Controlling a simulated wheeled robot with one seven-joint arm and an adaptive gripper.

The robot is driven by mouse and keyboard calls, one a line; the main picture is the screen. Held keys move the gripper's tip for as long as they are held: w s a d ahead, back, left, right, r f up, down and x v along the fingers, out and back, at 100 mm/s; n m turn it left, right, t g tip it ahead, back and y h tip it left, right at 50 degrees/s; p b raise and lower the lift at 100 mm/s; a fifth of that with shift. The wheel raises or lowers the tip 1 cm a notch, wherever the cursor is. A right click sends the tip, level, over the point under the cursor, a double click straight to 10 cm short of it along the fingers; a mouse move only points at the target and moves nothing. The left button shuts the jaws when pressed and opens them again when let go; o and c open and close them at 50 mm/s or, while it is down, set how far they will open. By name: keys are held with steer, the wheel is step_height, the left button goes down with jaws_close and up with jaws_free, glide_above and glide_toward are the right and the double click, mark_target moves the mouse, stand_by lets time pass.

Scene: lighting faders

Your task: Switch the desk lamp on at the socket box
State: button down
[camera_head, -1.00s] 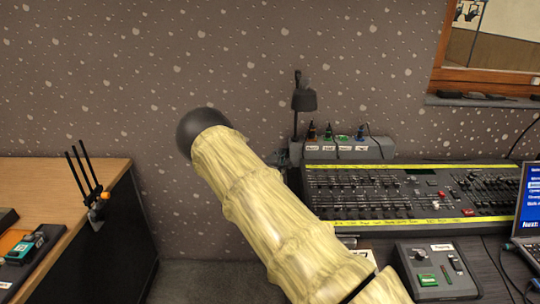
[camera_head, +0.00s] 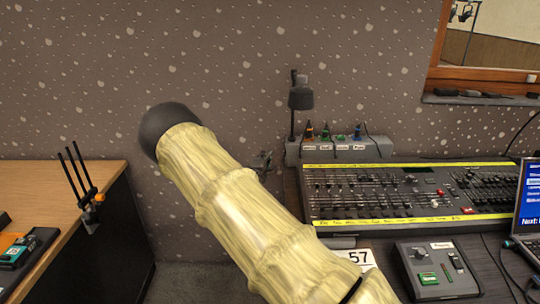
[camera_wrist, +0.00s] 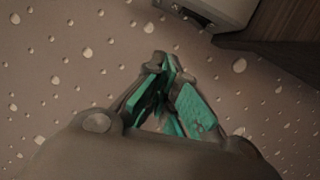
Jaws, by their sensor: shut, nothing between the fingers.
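The desk lamp (camera_head: 301,98) has a dark shade on a thin post and stands at the back left end of the desk; I see no glow from it. The grey socket box (camera_head: 293,153) lies at its foot, with several coloured plugs on top and white labels along its front. My gripper (camera_head: 262,162) shows just left of the box, apart from it, partly hidden behind my arm. In the wrist view my gripper (camera_wrist: 167,62) has its teal-padded fingers shut together, empty, against the wall background. A pale box end (camera_wrist: 222,8), probably the socket box, shows at the top.
The lighting desk (camera_head: 375,190) with its faders fills the table right of my arm. A small grey control box (camera_head: 437,270) and a laptop (camera_head: 530,205) stand nearer. A wooden table (camera_head: 40,190) is at left. The speckled wall is close behind.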

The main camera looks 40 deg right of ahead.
steer(key=v, duration=0.6)
stand_by(0.5)
